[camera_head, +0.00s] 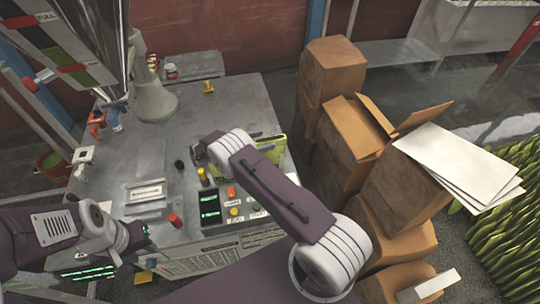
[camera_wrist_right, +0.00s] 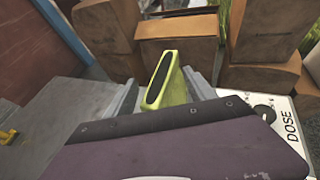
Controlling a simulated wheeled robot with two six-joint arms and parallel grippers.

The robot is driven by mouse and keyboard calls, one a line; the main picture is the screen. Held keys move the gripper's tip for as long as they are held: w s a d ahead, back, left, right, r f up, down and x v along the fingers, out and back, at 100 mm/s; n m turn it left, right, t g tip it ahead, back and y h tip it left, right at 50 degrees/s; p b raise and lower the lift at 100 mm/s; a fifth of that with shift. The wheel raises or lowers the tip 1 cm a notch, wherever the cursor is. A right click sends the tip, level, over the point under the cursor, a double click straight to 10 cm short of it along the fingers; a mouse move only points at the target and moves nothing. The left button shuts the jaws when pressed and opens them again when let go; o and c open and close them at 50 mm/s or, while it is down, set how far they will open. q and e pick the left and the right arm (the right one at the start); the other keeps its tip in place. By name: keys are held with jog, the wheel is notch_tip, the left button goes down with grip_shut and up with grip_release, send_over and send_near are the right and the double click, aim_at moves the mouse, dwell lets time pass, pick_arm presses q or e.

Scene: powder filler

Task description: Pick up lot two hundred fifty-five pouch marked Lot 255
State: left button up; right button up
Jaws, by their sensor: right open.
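A yellow-green pouch (camera_head: 275,148) stands at the right edge of the metal table, partly hidden behind my right arm. In the right wrist view the pouch (camera_wrist_right: 172,82) stands up, slightly tilted, with a dark long oval on its near face. No lot marking is readable. My right gripper (camera_wrist_right: 163,93) is open, with one grey finger on each side of the pouch. Whether the fingers touch it cannot be told.
The metal table (camera_head: 225,105) carries a control panel (camera_head: 230,205) with coloured buttons and a red knob (camera_head: 175,220). Stacked cardboard boxes (camera_head: 350,140) crowd the right side.

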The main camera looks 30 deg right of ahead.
jog(key=shift+x, duration=0.85)
jog(key=shift+a, duration=0.15)
jog(key=shift+c, duration=0.3)
grip_shut()
